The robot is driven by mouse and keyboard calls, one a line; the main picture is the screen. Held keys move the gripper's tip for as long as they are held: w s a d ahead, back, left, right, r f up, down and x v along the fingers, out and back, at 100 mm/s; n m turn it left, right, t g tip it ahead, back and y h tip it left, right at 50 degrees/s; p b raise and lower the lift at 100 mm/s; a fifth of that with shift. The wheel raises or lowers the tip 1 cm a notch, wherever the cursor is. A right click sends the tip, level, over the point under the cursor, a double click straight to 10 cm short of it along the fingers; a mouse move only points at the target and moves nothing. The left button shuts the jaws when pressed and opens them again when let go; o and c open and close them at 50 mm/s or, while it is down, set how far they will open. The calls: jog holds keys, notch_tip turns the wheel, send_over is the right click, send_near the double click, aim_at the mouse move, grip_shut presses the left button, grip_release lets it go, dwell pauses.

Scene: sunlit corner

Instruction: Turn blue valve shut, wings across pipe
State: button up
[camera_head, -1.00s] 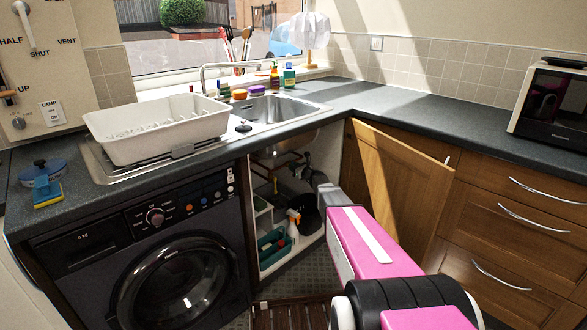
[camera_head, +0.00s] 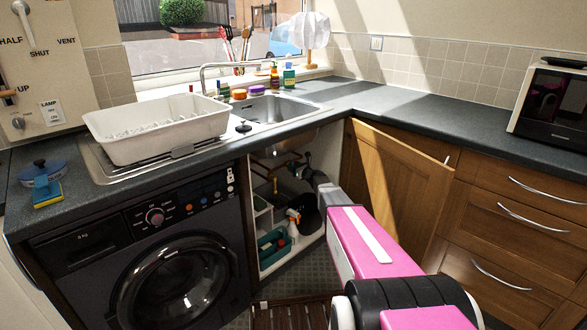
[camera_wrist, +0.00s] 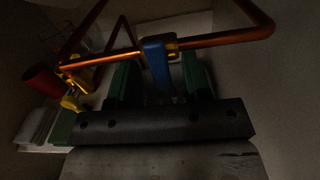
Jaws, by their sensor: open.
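The blue valve (camera_wrist: 156,62) shows in the wrist view on a copper pipe (camera_wrist: 225,38). Its long blue handle runs up and down in the picture and looks to lie across the pipe, though its exact angle is hard to judge in the dark. My gripper (camera_wrist: 157,76) is open, with one green-padded finger on each side of the handle and dark gaps on both sides. I cannot tell how deep the fingers reach past it. In the head view my arm reaches into the open under-sink cupboard, and the valve is too small to make out there.
A red-and-yellow fitting (camera_wrist: 42,84) sits left of my gripper. More copper pipes bend overhead. The cupboard door (camera_head: 398,185) stands open beside my arm. A spray bottle (camera_head: 293,220) and a green caddy (camera_head: 272,242) stand on the cupboard floor; the washing machine (camera_head: 170,270) is left.

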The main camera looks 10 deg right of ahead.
jog(key=v, duration=1)
jog(key=shift+s, duration=0.2)
jog(key=shift+d, duration=0.1)
jog(key=s+a+n+g+h, duration=0.1)
jog(key=s+a+n+g, duration=0.45)
jog(key=s+n, duration=0.55)
jog(key=s+a+n+g+h, duration=0.1)
jog(key=s+a+n+g, duration=0.45)
jog(key=s, duration=0.95)
jog(key=s+d+n+g+h, duration=0.1)
jog(key=s+n+h, duration=0.3)
jog(key=s, duration=0.7)
jog(key=s+d+r+n+g+h, duration=0.1)
jog(key=s+d+n+g+h, duration=0.1)
jog(key=s+n, duration=0.6)
jog(key=s+d+h, duration=0.1)
jog(key=s+h, duration=0.1)
jog(key=s, duration=0.1)
jog(key=shift+d+g+h, duration=0.2)
jog(key=shift+g+h, duration=0.1)
jog(key=shift+s+n, duration=0.2)
jog(key=shift+n, duration=0.05)
